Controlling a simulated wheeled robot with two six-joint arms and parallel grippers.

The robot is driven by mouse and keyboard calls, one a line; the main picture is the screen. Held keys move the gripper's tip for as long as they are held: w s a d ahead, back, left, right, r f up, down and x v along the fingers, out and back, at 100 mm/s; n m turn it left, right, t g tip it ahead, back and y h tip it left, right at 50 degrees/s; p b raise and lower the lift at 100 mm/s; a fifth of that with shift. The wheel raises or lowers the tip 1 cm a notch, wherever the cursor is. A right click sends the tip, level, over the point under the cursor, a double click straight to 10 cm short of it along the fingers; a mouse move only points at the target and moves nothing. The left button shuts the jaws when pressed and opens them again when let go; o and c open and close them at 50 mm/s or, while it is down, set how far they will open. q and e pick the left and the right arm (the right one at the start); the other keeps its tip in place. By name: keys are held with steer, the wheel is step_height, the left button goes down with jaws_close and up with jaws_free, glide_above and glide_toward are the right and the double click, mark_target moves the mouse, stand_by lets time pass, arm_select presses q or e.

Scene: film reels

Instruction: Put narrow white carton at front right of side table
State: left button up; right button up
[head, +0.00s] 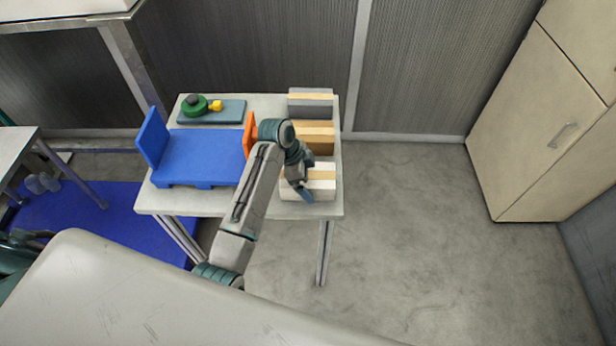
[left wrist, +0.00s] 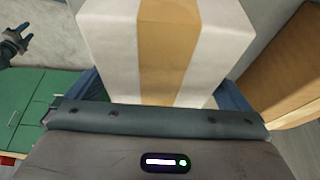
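The narrow white carton (head: 322,184) with a tan stripe is at the front right of the side table (head: 160,203). It appears upright and on the tabletop, though its base is hard to see. My left gripper (head: 304,188) is at its left side, partly covering it. In the left wrist view the white carton (left wrist: 210,45) fills the space between my left gripper's fingers (left wrist: 163,95), which look closed against its sides. My right gripper is not clearly seen in the head view; a dark gripper (left wrist: 14,45) shows at the left wrist view's edge.
A brown carton (head: 318,141) and a grey carton (head: 311,108) stand behind the white one. A blue rack (head: 203,155) with an orange end (head: 249,131) is left. A green reel (head: 194,107) lies on a teal slab (head: 228,112) at the back.

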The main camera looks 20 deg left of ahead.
arm_select(q)
steer(key=shift+a+r, duration=0.2)
steer(key=shift+r, duration=0.25)
steer(key=b+v, duration=0.2)
steer(key=v, duration=0.6)
steer(key=shift+a+r+b, duration=0.1)
steer(key=shift+r+b, duration=0.05)
steer(key=shift+b, duration=0.15)
steer(key=shift+p+v, duration=0.75)
steer(key=shift+v, duration=0.8)
steer(key=shift+s, duration=0.15)
arm_select(e)
steer(key=shift+w+d+f, duration=0.45)
steer(key=shift+w+f, duration=0.05)
steer(key=shift+w, duration=0.1)
steer(key=shift+a, duration=0.25)
